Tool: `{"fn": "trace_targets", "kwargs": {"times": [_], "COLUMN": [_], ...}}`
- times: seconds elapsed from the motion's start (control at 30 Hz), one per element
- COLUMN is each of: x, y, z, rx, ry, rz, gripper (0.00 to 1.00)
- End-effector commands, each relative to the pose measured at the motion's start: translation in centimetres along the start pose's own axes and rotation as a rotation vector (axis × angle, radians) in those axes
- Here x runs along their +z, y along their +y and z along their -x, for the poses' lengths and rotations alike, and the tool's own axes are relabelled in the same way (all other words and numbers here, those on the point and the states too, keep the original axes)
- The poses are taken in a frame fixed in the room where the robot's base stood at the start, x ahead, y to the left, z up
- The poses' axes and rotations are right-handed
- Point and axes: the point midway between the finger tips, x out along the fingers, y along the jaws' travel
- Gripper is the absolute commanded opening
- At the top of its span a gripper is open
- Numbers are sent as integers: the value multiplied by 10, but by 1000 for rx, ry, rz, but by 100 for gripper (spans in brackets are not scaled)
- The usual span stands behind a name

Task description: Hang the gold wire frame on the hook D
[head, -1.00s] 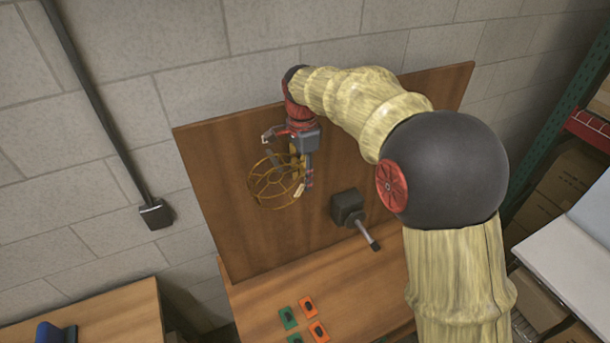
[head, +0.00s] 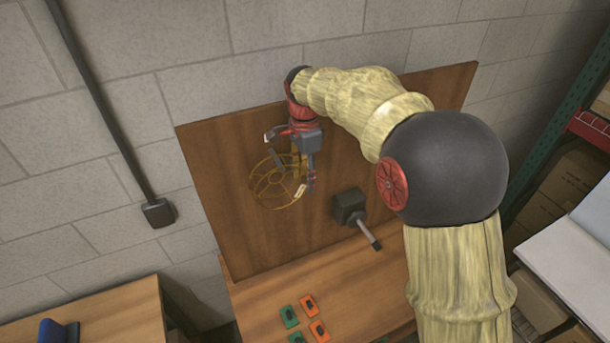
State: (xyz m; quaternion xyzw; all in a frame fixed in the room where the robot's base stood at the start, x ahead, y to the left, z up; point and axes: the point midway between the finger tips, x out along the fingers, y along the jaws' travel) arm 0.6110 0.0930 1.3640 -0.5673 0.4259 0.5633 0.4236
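The gold wire frame (head: 252,188) is a round cage of thin wires in front of the upright wooden board, with a small pale tag on its lower right. My gripper (head: 294,172) is at its upper right side, pointing down. Its fingers stand spread, one to the left over the frame's top and one to the right beside it. Part of the gold frame shows between the fingers. No hook or letter D can be made out; the gripper and frame cover that part of the board. I cannot tell what bears the frame.
A black block with a grey rod (head: 350,207) juts from the board (head: 225,150) to the right of the frame. Orange and green pieces (head: 308,306) lie on the wooden table (head: 262,297) below. Another table (head: 110,315) stands at the lower left, shelving at the right.

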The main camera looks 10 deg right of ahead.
Motion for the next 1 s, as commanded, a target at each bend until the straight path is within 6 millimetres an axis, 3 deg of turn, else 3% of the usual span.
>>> {"fn": "trace_targets", "kwargs": {"times": [0.2,0.57,0.77,1.0], "x": [0,0,0,0], "y": [0,0,-1,-1], "z": [0,4,32,81], "rx": [0,-1,-5,-3], "ry": [0,0,1,0], "rz": [0,0,0,0], "gripper": [58,58,58,58]}}
